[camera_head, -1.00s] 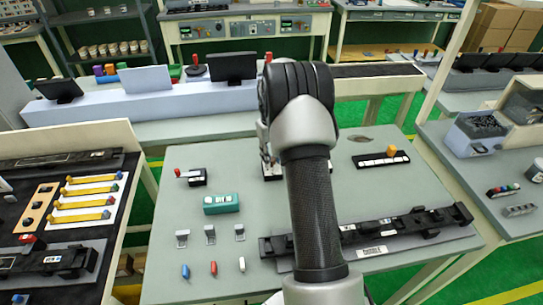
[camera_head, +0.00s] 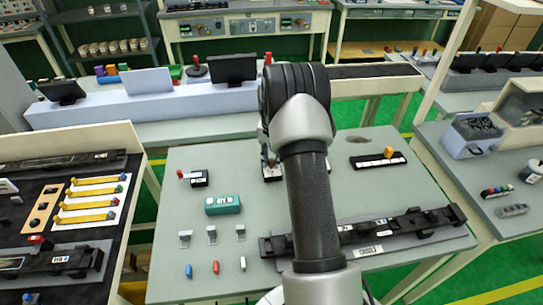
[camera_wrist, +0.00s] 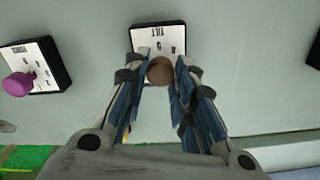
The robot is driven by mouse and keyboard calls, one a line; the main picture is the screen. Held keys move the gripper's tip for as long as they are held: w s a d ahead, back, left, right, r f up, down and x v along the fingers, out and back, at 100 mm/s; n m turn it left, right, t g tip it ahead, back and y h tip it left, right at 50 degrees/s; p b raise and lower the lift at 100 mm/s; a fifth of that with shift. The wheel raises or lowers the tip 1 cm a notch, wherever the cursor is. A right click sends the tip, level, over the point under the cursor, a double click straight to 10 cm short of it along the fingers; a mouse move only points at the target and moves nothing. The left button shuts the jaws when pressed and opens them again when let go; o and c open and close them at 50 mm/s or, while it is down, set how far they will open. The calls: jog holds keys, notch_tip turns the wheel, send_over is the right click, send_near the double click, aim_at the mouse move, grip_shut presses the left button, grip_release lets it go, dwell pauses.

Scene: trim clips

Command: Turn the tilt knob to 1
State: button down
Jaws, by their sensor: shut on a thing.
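The tilt knob is a small brown round knob (camera_wrist: 160,72) on a black-edged box with a white label plate (camera_wrist: 161,38). The plate reads TILT, upside down in the wrist view, with scale marks partly covered by the fingers and knob. My gripper (camera_wrist: 161,66) is shut on the knob, with one finger on each side of it. In the head view my gripper (camera_head: 268,160) is over the tilt box (camera_head: 271,176), mostly hidden by my arm. The knob itself cannot be made out there, and its exact setting is not legible.
A box with a purple knob (camera_wrist: 18,84) sits close by at left in the wrist view. On the same table are a red-levered box (camera_head: 198,178), a teal box (camera_head: 222,204), a yellow-knobbed box (camera_head: 378,161) and a long black rail (camera_head: 400,228).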

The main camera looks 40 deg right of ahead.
jog(key=shift+m, duration=0.6)
jog(key=c, duration=1.3)
grip_release()
jog(key=shift+c, duration=0.2)
notch_tip(320, 180, up, 12)
